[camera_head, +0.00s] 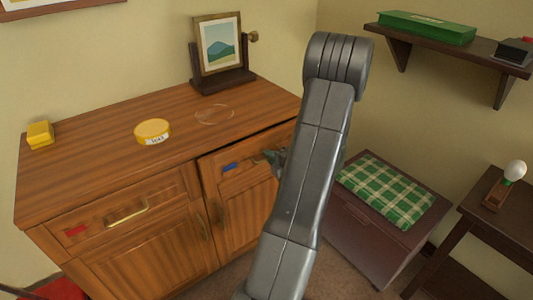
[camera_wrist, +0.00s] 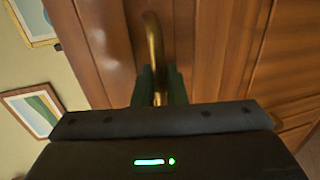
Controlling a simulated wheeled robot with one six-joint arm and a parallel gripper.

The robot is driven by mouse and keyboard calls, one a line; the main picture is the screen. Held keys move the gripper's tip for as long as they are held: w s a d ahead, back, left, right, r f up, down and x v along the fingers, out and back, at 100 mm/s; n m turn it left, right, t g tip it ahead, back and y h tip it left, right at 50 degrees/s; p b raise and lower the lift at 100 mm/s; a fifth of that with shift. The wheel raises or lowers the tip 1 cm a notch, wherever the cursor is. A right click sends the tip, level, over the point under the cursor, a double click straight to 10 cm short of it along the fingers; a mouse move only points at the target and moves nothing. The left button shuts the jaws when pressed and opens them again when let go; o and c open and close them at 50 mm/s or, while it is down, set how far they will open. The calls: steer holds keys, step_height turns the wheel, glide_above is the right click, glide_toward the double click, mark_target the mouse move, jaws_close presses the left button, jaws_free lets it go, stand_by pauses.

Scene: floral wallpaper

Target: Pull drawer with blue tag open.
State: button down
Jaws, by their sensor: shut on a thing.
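The wooden cabinet (camera_head: 100,165) has two drawers side by side in its top row. The right drawer (camera_head: 207,170) carries a blue tag (camera_head: 231,167). My gripper (camera_head: 275,157) is at this drawer's front, and my arm covers its right part. In the wrist view, my gripper (camera_wrist: 160,88) is shut on the brass handle (camera_wrist: 153,45), with one dark green finger on each side of it. The handle is mostly hidden in the head view. I cannot tell clearly whether the drawer stands slightly out from the cabinet.
The left drawer has a red tag (camera_head: 76,230) and brass handle (camera_head: 127,213). A yellow tin (camera_head: 152,131), yellow block (camera_head: 40,134), glass disc (camera_head: 215,115) and framed picture (camera_head: 220,45) are on top. A chest with a green checked cushion (camera_head: 385,190) stands right of my arm.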

steer(key=f+p+v, duration=0.2)
steer(key=p+v, duration=0.1)
steer(key=v, duration=1)
steer(key=f+p+v, duration=0.3)
steer(key=p+v, duration=0.1)
steer(key=v, duration=0.9)
steer(key=shift+v, duration=0.8)
steer(key=shift+f, duration=0.25)
steer(key=c, duration=1.6)
jaws_free()
steer(key=shift+d, duration=0.1)
steer(key=p+v, duration=0.1)
steer(key=v, duration=1.2)
steer(key=shift+s+d+r, duration=0.1)
steer(key=shift+s+d, duration=0.15)
steer(key=shift+s, duration=0.05)
steer(key=b+x, duration=0.1)
steer(key=x, duration=1.3)
steer(key=shift+w+a, duration=0.1)
